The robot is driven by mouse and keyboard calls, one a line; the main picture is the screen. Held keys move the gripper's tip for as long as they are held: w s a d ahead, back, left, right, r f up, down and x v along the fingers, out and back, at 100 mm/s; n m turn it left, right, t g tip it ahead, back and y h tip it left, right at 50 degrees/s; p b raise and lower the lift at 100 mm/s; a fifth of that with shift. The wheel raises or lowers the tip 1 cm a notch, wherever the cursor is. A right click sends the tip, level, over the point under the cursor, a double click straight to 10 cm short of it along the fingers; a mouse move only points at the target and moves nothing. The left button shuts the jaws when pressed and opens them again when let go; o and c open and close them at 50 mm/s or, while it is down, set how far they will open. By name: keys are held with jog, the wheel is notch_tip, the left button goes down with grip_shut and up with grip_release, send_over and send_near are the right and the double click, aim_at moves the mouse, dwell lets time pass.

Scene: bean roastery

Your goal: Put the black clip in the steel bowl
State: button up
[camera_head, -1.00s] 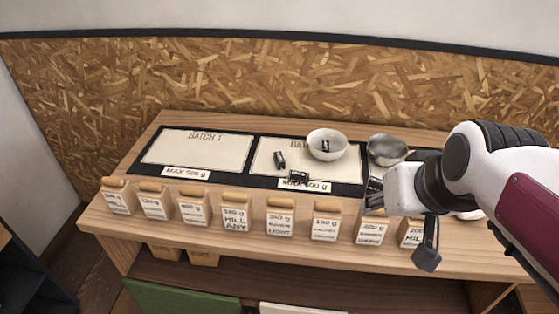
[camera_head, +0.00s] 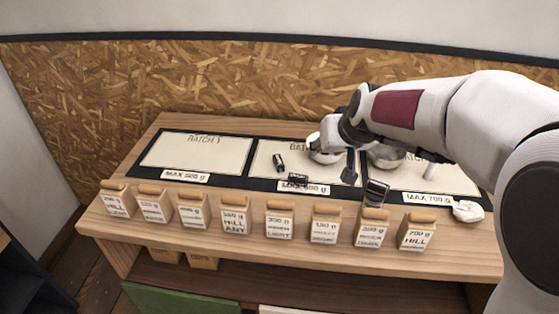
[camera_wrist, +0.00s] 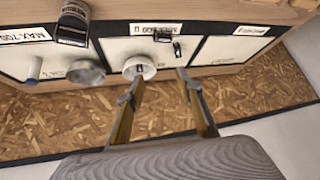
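Two small black clips lie by the middle mat's label: one upper (camera_head: 279,162), one lower (camera_head: 298,180). They also show in the wrist view (camera_wrist: 177,48) (camera_wrist: 162,36). A third small dark piece, seemingly a clip (camera_wrist: 139,68), lies inside the white bowl (camera_wrist: 147,72). The steel bowl (camera_head: 388,158) stands right of the white bowl (camera_head: 326,156); it shows left of it in the wrist view (camera_wrist: 86,72). My gripper (camera_wrist: 155,86) is open and empty, its fingers wide apart near the white bowl. In the head view my wrist hides its fingertips and much of the white bowl.
A white cylinder (camera_head: 430,170) stands on the right mat. A crumpled white item (camera_head: 467,211) lies far right. Several labelled bags (camera_head: 236,217) line the front. The left mat (camera_head: 196,152) is clear.

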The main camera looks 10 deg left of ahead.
jog(key=w+a+f, duration=0.6)
jog(key=w+f, duration=0.1)
jog(key=w, duration=0.2)
jog(key=n+t, duration=0.1)
send_near(278, 160)
jog(key=shift+w+d+f+y, duration=0.45)
jog(key=shift+w+f, duration=0.1)
jog(key=shift+w, duration=0.1)
jog(key=shift+w+a+f, duration=0.25)
jog(key=shift+f, duration=0.15)
jog(key=shift+x, duration=1.3)
jog(key=shift+x, duration=2.6)
jog(key=shift+a, duration=0.1)
